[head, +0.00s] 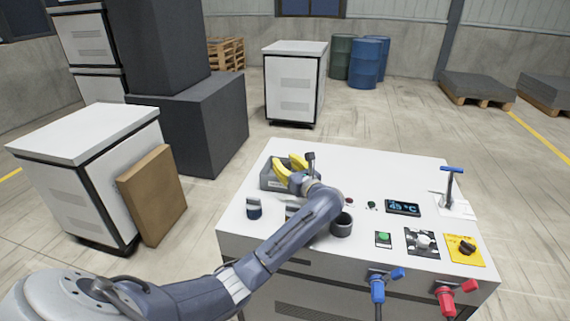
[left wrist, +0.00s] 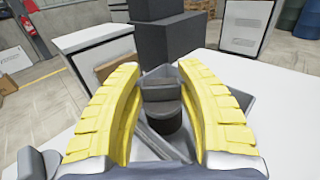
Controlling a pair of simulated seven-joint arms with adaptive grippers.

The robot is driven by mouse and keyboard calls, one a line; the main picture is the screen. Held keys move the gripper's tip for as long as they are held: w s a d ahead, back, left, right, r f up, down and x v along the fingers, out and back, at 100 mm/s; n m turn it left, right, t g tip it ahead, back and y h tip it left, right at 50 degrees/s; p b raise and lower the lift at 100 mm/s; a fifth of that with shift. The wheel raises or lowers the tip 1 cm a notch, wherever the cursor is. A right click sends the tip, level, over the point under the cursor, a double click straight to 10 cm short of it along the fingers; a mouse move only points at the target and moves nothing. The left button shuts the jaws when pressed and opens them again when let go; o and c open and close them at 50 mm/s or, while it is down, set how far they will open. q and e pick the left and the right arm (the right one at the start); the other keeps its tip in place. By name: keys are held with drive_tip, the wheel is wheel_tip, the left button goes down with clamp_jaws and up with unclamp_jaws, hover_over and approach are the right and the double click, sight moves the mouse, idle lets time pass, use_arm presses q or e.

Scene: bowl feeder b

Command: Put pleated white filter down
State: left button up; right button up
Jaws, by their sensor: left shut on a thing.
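My left gripper (head: 290,168) is at the grey open box (head: 270,186) on the back left of the white worktop. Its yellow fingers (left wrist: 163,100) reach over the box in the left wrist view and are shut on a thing. A dark grey cylindrical piece (left wrist: 163,118) with a lighter grey block behind it shows between the fingers. No white pleats show on it, so I cannot tell if it is the pleated white filter. The box's grey walls (left wrist: 232,98) show around the fingers. My right gripper is not in view.
A dark cup with a pale top (head: 254,208) and a dark round cup (head: 342,225) stand near my forearm. The display (head: 402,208), green button (head: 383,239), yellow-plated knob (head: 465,248) and blue-handled post (head: 452,185) are on the right. The back middle worktop is clear.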

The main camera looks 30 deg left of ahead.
use_arm(q)
drive_tip(key=shift+s+d+f, duration=0.1)
drive_tip(key=shift+f, duration=0.6)
drive_tip(key=o, duration=1.2)
drive_tip(key=shift+f, duration=0.15)
drive_tip(key=shift+d+r, duration=0.15)
drive_tip(key=shift+r, duration=0.45)
drive_tip(key=v, duration=1.1)
drive_tip(key=shift+s+d+r, duration=0.15)
drive_tip(key=shift+d+r, duration=0.1)
